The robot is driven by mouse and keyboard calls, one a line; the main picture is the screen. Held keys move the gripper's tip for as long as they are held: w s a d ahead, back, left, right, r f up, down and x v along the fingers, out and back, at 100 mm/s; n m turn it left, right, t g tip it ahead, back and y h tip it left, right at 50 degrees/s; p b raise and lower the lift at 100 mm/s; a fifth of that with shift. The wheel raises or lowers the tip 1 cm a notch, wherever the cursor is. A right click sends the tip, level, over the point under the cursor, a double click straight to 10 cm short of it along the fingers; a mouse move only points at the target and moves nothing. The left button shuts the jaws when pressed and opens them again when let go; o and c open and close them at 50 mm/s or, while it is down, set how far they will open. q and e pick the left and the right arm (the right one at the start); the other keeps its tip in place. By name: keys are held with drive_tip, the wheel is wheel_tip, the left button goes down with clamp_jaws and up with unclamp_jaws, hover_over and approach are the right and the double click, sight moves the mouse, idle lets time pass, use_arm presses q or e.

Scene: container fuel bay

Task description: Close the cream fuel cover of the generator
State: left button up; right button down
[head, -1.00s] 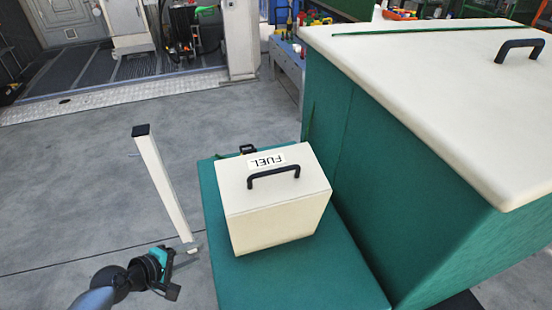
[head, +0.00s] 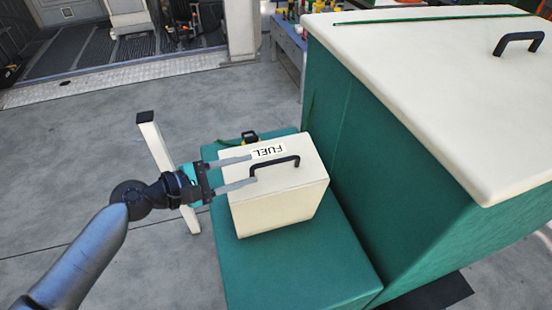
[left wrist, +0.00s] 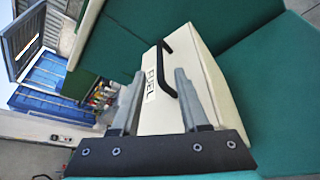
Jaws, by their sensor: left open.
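The cream fuel cover (head: 280,210) is a box shape with a FUEL label and a black handle (head: 274,166) on its top. It stands on the low green ledge (head: 290,270) of the generator; I cannot tell how far open it is. My left gripper (head: 253,170) reaches in from the left, open, its two grey fingers over the cover's top by the label and handle's left end. In the left wrist view, the cover (left wrist: 205,90) and the handle (left wrist: 165,75) show beyond and between the open fingers (left wrist: 160,80). Nothing is held. My right gripper is not in view.
The tall green generator body with a cream lid (head: 440,80) and its own black handle stands right of the ledge. A cream post (head: 160,155) stands left, close behind my left wrist. A small black fitting (head: 250,137) sits behind the cover. Grey floor is open at left.

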sight(271, 164)
use_arm(q)
drive_tip(key=x, duration=0.9)
drive_tip(key=shift+c, duration=0.3)
clamp_jaws()
drive_tip(key=shift+s, duration=0.1)
idle(0.8)
